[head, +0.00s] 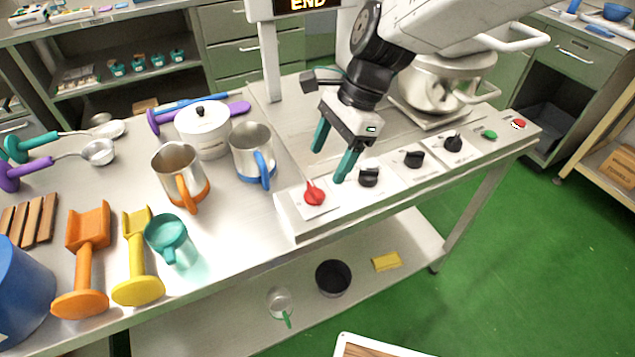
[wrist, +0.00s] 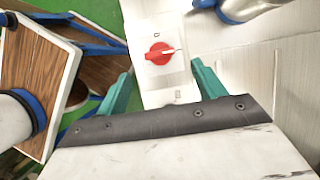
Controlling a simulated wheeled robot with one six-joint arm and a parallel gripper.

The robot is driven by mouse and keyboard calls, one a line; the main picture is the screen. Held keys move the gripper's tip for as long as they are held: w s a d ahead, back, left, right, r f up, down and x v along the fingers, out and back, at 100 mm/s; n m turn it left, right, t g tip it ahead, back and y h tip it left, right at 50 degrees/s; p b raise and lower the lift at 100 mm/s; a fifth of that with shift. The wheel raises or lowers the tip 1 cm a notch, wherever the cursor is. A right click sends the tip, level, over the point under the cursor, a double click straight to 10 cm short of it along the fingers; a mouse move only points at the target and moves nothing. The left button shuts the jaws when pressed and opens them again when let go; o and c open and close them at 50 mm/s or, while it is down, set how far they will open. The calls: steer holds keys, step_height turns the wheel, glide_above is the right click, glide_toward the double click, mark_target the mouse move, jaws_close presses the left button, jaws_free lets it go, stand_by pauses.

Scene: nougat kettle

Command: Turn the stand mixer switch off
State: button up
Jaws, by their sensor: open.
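A red rotary switch (head: 315,193) on a white plate sits at the left end of the raised control strip. It also shows in the wrist view (wrist: 159,54), its pale pointer mark toward the right, with small marks on the plate above and below. Black knobs (head: 369,176) continue along the strip to the right; no readable label shows which control is the mixer's. A steel mixer bowl (head: 447,82) stands behind the strip, partly behind my arm. My gripper (head: 328,165) is open and empty, above and behind the red switch, its teal fingers either side of it in the wrist view.
Steel jugs with an orange handle (head: 181,172) and a blue handle (head: 254,155) stand left of the strip, near a lidded white pot (head: 203,130). Green (head: 490,135) and red (head: 518,124) buttons are at the strip's right end. The counter surface behind the red switch is mostly clear.

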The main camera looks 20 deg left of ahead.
mark_target(316, 188)
steer(key=x, duration=0.7)
steer(key=shift+f, duration=0.2)
steer(key=shift+c, duration=0.3)
steer(key=c, duration=0.9)
